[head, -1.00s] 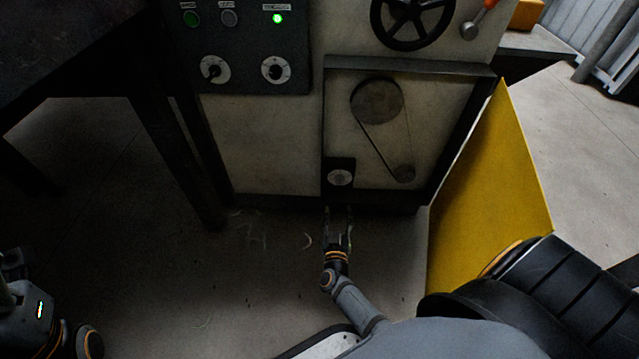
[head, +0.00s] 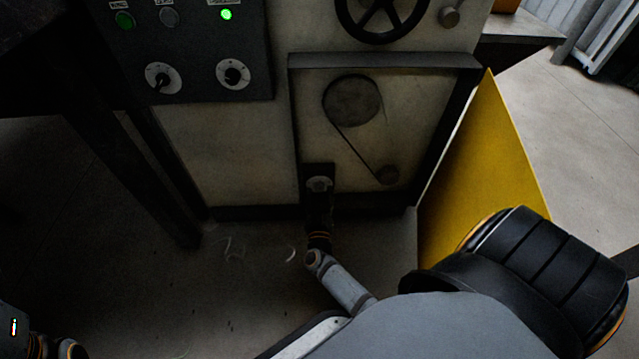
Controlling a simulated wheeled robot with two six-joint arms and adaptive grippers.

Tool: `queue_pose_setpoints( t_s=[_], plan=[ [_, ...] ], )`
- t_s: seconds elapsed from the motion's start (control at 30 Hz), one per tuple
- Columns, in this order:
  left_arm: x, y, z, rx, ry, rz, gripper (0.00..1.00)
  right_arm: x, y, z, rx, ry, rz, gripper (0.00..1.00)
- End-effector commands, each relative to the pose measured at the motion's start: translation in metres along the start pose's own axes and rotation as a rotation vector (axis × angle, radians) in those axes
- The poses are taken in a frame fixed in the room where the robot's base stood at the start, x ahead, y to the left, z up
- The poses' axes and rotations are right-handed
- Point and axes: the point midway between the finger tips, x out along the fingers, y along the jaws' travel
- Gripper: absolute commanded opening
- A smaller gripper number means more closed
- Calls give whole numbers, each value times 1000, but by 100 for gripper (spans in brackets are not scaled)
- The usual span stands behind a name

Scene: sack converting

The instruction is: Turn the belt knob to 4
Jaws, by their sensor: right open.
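The belt knob (head: 319,184) is a small pale round dial on a dark plate at the lower left of the open belt compartment in the machine's front. Its numbers and pointer are too small and dark to read. My right gripper (head: 319,197) is open and reaches up from below to the knob, its dark fingers overlapping the lower part of the dark plate. I cannot tell whether the fingers touch the knob. My left gripper is out of view; only part of my left arm shows at the bottom left corner.
A large and a small pulley (head: 351,101) joined by a belt sit inside the compartment. A yellow panel (head: 485,165) stands open at its right. Two other dials (head: 233,75) and a lit green lamp are on the upper left panel. A black handwheel (head: 382,14) is above.

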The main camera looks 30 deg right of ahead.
Motion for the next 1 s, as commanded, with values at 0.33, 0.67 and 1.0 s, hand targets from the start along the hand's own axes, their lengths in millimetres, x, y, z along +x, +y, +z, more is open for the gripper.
queue_pose_setpoints(
  t_s=[0.33,0.67,1.0],
  plan=[
    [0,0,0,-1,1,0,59,0,0,0,0,0,0,22],
    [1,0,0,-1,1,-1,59,0,0,0,7,0,-1,0],
    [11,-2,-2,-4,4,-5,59,0,0,-2,149,-9,-2,0]
  ],
)
